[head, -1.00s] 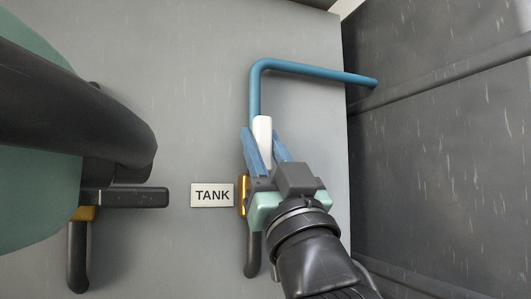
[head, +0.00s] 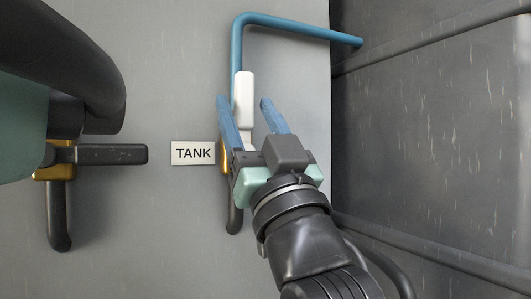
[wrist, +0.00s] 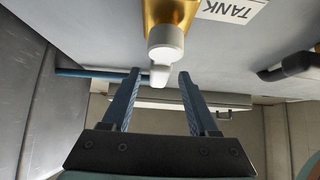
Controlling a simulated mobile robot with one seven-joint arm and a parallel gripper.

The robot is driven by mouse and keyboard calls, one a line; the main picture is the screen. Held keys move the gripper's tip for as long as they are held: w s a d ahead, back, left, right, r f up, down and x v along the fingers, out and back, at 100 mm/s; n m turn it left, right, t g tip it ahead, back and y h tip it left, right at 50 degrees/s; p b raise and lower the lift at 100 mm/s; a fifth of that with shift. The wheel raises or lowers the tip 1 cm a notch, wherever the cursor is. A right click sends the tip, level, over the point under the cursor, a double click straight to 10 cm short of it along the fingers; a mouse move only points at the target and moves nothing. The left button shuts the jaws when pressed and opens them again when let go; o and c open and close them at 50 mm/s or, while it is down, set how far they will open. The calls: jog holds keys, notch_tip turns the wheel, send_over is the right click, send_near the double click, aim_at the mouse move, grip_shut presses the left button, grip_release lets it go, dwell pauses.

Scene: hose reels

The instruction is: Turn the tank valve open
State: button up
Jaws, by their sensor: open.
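The tank valve has a gold body (head: 226,160) beside the TANK label (head: 193,153), mostly behind my gripper in the head view. Its white handle (head: 244,92) points up the picture, in line with the blue pipe. In the wrist view the gold body (wrist: 170,14) and white handle (wrist: 162,60) show at the top centre. My gripper (head: 245,101) is open, with one blue finger on each side of the handle. In the wrist view the handle's end lies between the fingertips (wrist: 160,73), with gaps on both sides. The handle's tip reaches past the fingers in the head view.
The blue pipe (head: 290,25) bends right above the valve. A second valve with a gold body (head: 53,173) and black lever (head: 110,154) is at the left. A dark panelled wall (head: 430,130) stands at the right. My dark arm parts cover the upper left.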

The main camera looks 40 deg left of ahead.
jog(key=b+v, duration=0.2)
jog(key=v, duration=0.8)
jog(key=shift+g, duration=0.3)
jog(key=shift+d+f, duration=0.1)
jog(key=shift+d, duration=0.05)
